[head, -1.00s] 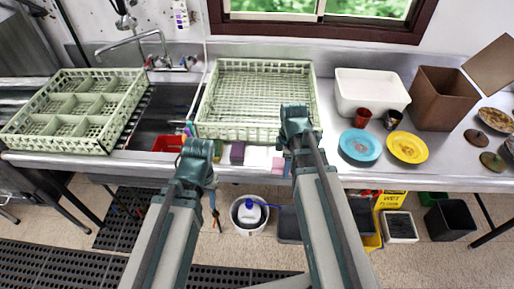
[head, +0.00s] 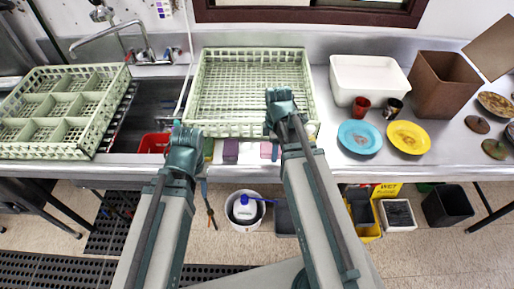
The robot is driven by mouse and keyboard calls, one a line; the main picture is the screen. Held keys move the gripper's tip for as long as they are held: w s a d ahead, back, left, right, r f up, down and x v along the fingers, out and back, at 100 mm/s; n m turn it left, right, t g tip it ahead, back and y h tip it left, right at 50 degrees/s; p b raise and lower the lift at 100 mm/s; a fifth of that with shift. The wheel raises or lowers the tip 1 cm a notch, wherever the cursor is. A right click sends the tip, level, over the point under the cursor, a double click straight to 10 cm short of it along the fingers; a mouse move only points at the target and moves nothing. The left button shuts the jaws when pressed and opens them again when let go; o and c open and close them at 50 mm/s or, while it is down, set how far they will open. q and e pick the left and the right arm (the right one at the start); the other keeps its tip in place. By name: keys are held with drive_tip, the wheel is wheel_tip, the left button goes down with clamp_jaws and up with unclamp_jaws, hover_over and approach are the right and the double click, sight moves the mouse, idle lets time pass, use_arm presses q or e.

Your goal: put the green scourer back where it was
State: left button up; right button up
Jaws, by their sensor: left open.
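A small green block, likely the green scourer (head: 208,148), lies at the counter's front edge, in front of the pale green rack. It is partly hidden by my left gripper. My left gripper (head: 184,132) is open, just left of it, near the counter's front edge; nothing shows between its fingers. My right gripper (head: 280,98) is over the front right part of the rack, seen from behind; its fingers are hidden by its own body. A purple block (head: 231,149) and a pink block (head: 267,150) lie to the right of the green one.
The large rack (head: 195,100) stands empty behind the blocks. A sink with a red tub (head: 154,143) and a divided rack (head: 60,105) are left. A blue plate (head: 359,137), yellow plate (head: 408,138), white bin (head: 368,78) and brown box (head: 443,82) are right.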

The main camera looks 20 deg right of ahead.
hover_over(257, 152)
drive_tip(key=shift+s+d+f, duration=0.15)
drive_tip(key=shift+f, duration=0.15)
wheel_tip(257, 152, down, 4)
drive_tip(key=b, duration=0.4)
drive_tip(key=shift+r, duration=0.2)
drive_tip(key=shift+f, duration=0.1)
drive_tip(key=shift+f, duration=0.15)
drive_tip(key=o, duration=1.2)
